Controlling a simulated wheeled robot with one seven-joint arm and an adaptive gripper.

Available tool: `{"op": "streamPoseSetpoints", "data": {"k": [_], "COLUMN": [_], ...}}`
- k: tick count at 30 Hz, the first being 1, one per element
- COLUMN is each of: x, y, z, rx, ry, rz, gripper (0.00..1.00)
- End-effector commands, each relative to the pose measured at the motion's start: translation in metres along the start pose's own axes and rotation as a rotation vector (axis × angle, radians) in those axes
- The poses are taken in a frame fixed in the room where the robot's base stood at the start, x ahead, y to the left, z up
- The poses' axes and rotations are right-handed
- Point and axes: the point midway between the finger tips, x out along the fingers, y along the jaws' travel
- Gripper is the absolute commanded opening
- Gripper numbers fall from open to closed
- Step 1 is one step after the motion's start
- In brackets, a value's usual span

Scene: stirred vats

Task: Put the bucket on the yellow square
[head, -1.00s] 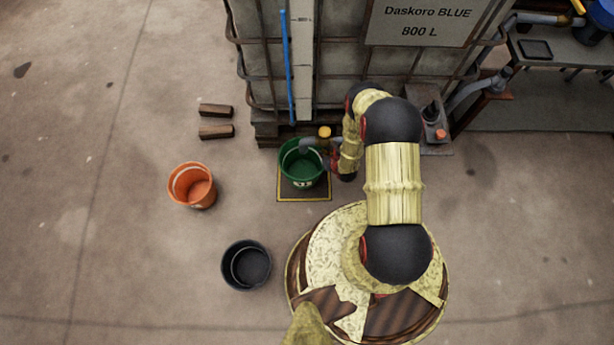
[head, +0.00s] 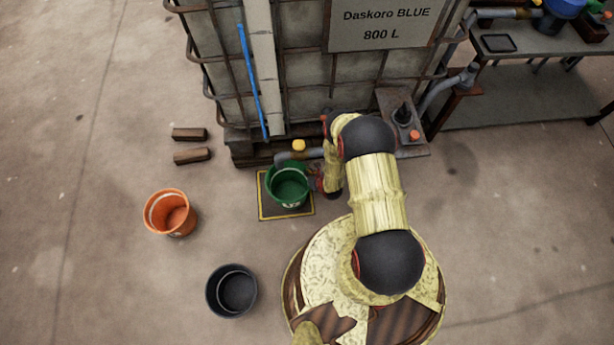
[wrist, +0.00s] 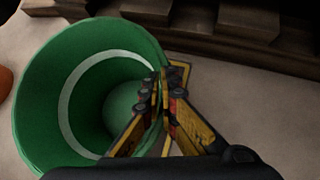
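In the head view the gripper is small and partly hidden by my arm. The square is mostly covered by the bucket; its front and left edges show.
An orange bucket (head: 171,214) and a black bucket (head: 232,292) stand on the floor to the left. Two wooden blocks (head: 191,155) lie behind them. A caged tank (head: 300,70) with an outlet pipe (head: 300,155) rises just behind the square. Floor at far left is clear.

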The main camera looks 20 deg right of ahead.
Motion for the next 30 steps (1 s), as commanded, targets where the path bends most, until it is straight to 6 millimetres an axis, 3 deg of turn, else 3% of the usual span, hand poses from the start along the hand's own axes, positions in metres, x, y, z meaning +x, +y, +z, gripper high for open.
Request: {"op": "streamPoseSetpoints", "data": {"k": [4,15,27,30], "x": [0.0160,0.0170,0.0170,0.0170], "y": [-0.0025,-0.0026,-0.0025,-0.0025], "z": [-0.0151,-0.0165,-0.0170,-0.0169], "rx": [0.000,0.000,0.000,0.000], "ry": [-0.001,-0.001,0.000,0.000], "rz": [0.000,0.000,0.000,0.000], "gripper": [0.00,0.00,0.23,0.23]}}
